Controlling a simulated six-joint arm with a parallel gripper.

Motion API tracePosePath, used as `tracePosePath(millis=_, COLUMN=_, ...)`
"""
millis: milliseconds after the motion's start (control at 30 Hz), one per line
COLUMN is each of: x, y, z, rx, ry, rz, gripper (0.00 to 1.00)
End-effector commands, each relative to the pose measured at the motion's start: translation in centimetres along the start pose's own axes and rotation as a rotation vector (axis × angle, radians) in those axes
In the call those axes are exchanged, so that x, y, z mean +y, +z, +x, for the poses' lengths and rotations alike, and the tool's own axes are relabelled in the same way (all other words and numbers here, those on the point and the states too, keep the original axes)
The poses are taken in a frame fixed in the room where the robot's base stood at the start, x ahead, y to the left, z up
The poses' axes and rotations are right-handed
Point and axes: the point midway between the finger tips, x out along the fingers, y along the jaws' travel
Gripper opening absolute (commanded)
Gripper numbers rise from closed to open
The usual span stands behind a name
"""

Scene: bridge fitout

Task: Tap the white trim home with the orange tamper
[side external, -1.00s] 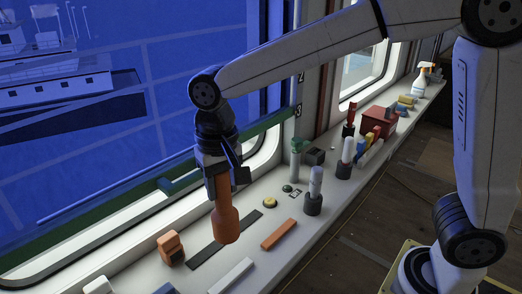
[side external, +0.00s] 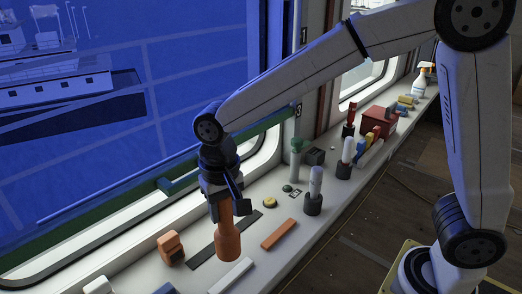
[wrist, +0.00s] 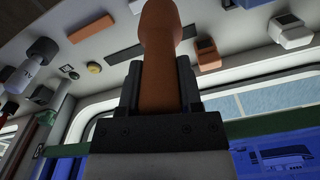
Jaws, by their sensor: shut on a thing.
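The orange tamper (side external: 228,242) hangs head down, near upright, in my gripper (side external: 228,205). The gripper's jaws are shut on its handle, and the wrist view shows the tamper (wrist: 158,45) between the two dark fingers. The white trim (side external: 231,275) is a short pale strip lying on the sill near the front. The tamper's head is just behind and left of the trim's far end in the side view. I cannot tell how high the head is above the sill. The wrist view shows part of a white strip (wrist: 136,6) at its top edge.
A dark strip (side external: 250,221) lies partly behind the tamper, and an orange strip (side external: 279,234) lies to its right. An orange block (side external: 170,248) stands at left by the window frame. Dark holders with white-topped tools (side external: 315,190) and a red box (side external: 377,120) stand farther along the sill.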

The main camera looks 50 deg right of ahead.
Motion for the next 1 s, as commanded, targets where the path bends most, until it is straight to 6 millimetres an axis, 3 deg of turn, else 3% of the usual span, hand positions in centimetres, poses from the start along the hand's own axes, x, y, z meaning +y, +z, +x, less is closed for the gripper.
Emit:
tracePosePath(millis=500, x=0.0, y=0.0, z=3.0, rx=0.001, ry=-0.001, rz=0.0, gripper=0.0)
tracePosePath(millis=1000, x=0.0, y=0.0, z=3.4, rx=0.001, ry=-0.001, rz=0.0, gripper=0.0)
